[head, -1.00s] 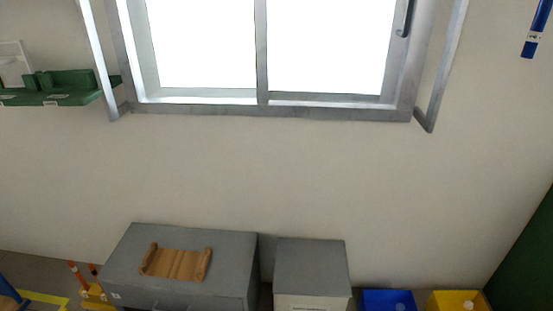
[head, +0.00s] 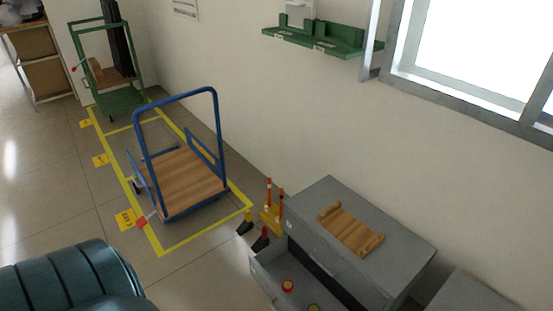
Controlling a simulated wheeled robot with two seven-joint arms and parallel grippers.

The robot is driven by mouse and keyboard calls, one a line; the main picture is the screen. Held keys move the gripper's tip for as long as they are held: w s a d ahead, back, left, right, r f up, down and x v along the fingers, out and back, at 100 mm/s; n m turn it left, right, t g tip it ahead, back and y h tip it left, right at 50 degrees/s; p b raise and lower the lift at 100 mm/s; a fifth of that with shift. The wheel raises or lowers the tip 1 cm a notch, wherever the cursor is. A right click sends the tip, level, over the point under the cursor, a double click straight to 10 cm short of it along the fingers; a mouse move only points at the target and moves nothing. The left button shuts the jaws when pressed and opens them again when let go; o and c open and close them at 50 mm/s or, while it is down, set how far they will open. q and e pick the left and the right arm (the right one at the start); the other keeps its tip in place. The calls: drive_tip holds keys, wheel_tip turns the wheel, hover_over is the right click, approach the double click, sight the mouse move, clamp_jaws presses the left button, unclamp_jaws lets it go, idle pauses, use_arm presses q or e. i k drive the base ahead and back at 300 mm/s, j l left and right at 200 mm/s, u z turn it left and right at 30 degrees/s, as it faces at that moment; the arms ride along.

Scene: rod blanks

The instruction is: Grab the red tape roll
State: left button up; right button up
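A small red-orange roll (head: 288,285) lies in the open drawer (head: 266,279) of a grey cabinet at the bottom of the head view. It looks like the red tape roll. A green roll (head: 313,307) lies near it in the drawer, partly cut off by the bottom edge of the picture. Neither my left gripper nor my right gripper shows in the head view.
A wooden tray (head: 350,229) sits on the grey cabinet (head: 385,250). Orange-topped posts (head: 268,192) stand left of it. A blue trolley (head: 180,185) and a green trolley (head: 118,98) stand inside yellow floor lines. Open floor lies at left.

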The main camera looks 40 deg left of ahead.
sight(288, 285)
drive_tip(key=u, duration=1.2)
